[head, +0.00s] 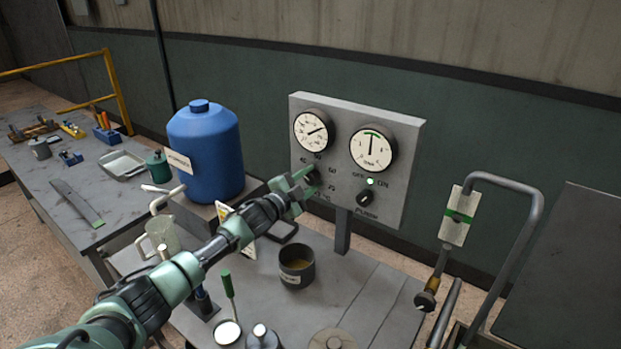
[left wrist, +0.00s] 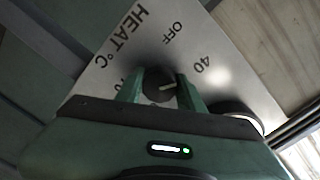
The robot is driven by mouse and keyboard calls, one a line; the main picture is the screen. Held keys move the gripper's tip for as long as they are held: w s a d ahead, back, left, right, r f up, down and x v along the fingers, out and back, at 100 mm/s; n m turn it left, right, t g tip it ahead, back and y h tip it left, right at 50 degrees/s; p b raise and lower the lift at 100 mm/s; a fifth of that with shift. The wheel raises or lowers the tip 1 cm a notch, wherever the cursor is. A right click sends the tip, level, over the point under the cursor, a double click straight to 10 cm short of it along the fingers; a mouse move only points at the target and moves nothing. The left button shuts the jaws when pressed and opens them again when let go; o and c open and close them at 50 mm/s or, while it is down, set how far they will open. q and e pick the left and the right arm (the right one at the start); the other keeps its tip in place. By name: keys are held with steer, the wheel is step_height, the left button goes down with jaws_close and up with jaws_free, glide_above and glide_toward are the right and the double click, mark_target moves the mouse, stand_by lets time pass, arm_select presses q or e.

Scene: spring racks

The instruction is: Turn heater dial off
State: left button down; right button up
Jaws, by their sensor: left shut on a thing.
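The heater dial (head: 313,178) is a small dark knob at the lower left of the grey control panel (head: 338,200). My left gripper (head: 299,190) reaches it from the left and partly covers it in the head view. In the left wrist view, the gripper's two green fingers (left wrist: 163,92) are shut on the heater dial (left wrist: 157,84), one on each side. My right gripper is not in view.
The pump switch (head: 365,198) sits beside the dial, under a lit green lamp (head: 370,181). A blue container (head: 206,155) stands left of the panel. A dark cup (head: 297,267) stands on the bench below. A bent metal pipe (head: 520,240) rises at right.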

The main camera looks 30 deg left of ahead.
mark_target(309, 182)
arm_select(q)
steer(key=n, duration=0.5)
steer(key=shift+f+n, duration=0.1)
steer(key=shift+n, duration=0.2)
steer(key=n, duration=0.5)
steer(key=shift+n+b, duration=0.35)
steer(key=shift+n, duration=0.35)
steer(key=c, duration=0.9)
jaws_free()
steer(key=shift+s, duration=0.1)
steer(key=shift+s+f, duration=0.15)
steer(key=shift+s, duration=0.1)
steer(key=s+b, duration=0.1)
steer(key=s, duration=0.1)
steer(key=s+a+b, duration=0.1)
steer(key=s, duration=0.2)
steer(key=shift+s, duration=0.35)
steer(key=shift+s+a, duration=0.15)
steer(key=shift+s, duration=0.5)
